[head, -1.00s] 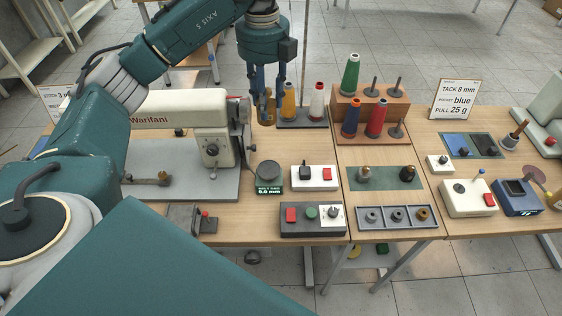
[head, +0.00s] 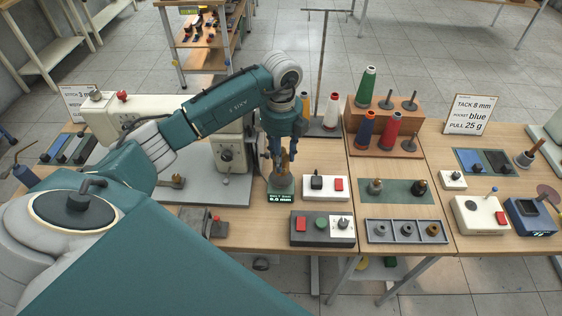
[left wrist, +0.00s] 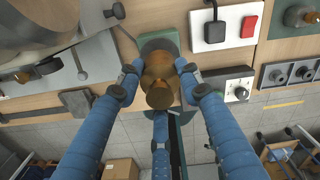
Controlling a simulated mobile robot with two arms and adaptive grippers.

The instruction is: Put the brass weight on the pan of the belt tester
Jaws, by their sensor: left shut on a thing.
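The brass weight (head: 285,163) is held upright between the fingers of my left gripper (head: 281,158), which is shut on it. In the left wrist view the brass weight (left wrist: 158,82) sits between the blue fingers of the gripper (left wrist: 160,84). The belt tester's round grey pan (head: 281,186) is directly below the weight, with its small green display (head: 281,198) in front. In the left wrist view the pan (left wrist: 158,44) is mostly hidden behind the weight. I cannot tell whether the weight touches the pan. My right gripper is not in view.
The sewing machine (head: 225,150) stands close on the left. A white switch box (head: 325,194) is just right of the pan, and a grey button box (head: 323,229) is in front. Thread cones, including a white one (head: 332,112), stand behind.

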